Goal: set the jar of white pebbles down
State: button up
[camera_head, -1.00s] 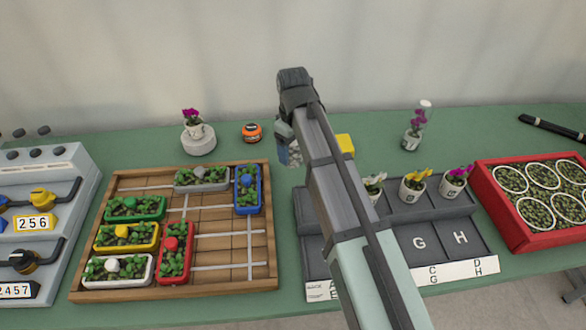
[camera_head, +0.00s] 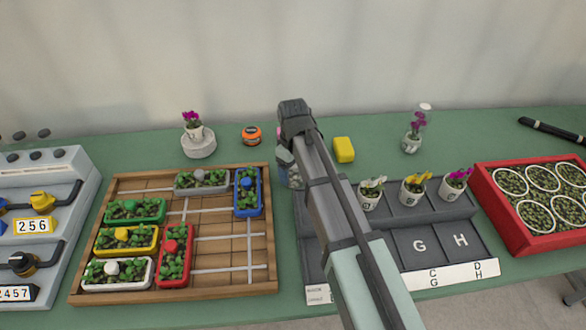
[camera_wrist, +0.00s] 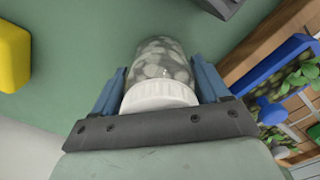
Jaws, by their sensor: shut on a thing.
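The jar of white pebbles (camera_wrist: 165,62) is clear with a white ribbed lid, and it sits between the blue fingers of my gripper (camera_wrist: 160,88) in the wrist view. My gripper is shut on the jar. In the head view my arm hides much of the gripper, and part of the jar (camera_head: 294,178) shows at the arm's left side. The jar is over the green table between the wooden tray and the dark stepped stand. I cannot tell whether its base touches the table.
A wooden tray (camera_head: 221,240) of small planters, one blue (camera_head: 248,190), is close on the left. A dark stand (camera_head: 415,215) with potted orchids is on the right. A yellow block (camera_head: 344,150) and an orange tin (camera_head: 251,135) stand behind. Green table is clear around them.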

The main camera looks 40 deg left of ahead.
jog(key=shift+f, duration=0.1)
jog(key=o, duration=1.4)
notch_tip(320, 180, up, 12)
jog(key=shift+r, duration=0.15)
